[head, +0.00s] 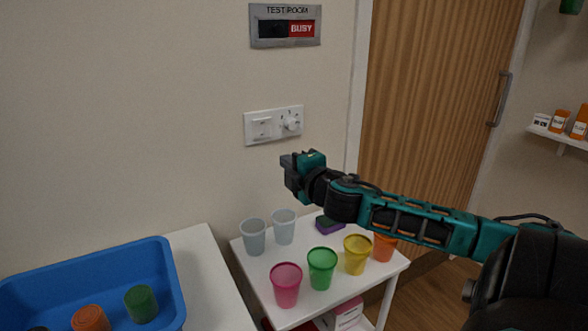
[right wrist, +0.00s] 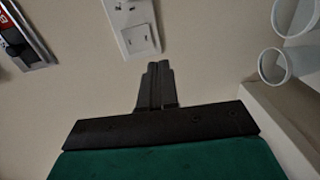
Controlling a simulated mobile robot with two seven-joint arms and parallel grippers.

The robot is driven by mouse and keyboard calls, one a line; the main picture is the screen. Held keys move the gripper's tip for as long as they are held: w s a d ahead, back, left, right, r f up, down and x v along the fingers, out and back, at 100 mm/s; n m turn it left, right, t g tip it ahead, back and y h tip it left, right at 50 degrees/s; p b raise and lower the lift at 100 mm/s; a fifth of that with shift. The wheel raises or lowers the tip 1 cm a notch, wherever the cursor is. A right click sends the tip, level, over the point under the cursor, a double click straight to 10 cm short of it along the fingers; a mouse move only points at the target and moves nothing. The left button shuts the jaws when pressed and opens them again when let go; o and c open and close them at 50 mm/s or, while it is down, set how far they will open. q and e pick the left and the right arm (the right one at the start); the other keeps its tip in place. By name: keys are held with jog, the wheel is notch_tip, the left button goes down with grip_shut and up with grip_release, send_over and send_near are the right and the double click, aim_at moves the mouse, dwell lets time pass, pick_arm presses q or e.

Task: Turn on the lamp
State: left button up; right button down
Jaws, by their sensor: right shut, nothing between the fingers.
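My right gripper (head: 286,161) is shut and empty, a little below the plate in the head view. It also shows in the right wrist view (right wrist: 158,68), with its fingers together and pointing at the wall near the switch. No lamp is in view. My left gripper is not in view.
A white table (head: 262,268) below holds several coloured cups, two clear cups (head: 253,236) and a purple sponge-like block (head: 328,224). A blue tray (head: 177,279) stands at lower left. A sign (head: 285,26) hangs above the plate; a wooden door (head: 435,100) is at right.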

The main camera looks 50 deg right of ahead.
jog(key=shift+v, duration=0.9)
jog(key=shift+f, duration=0.15)
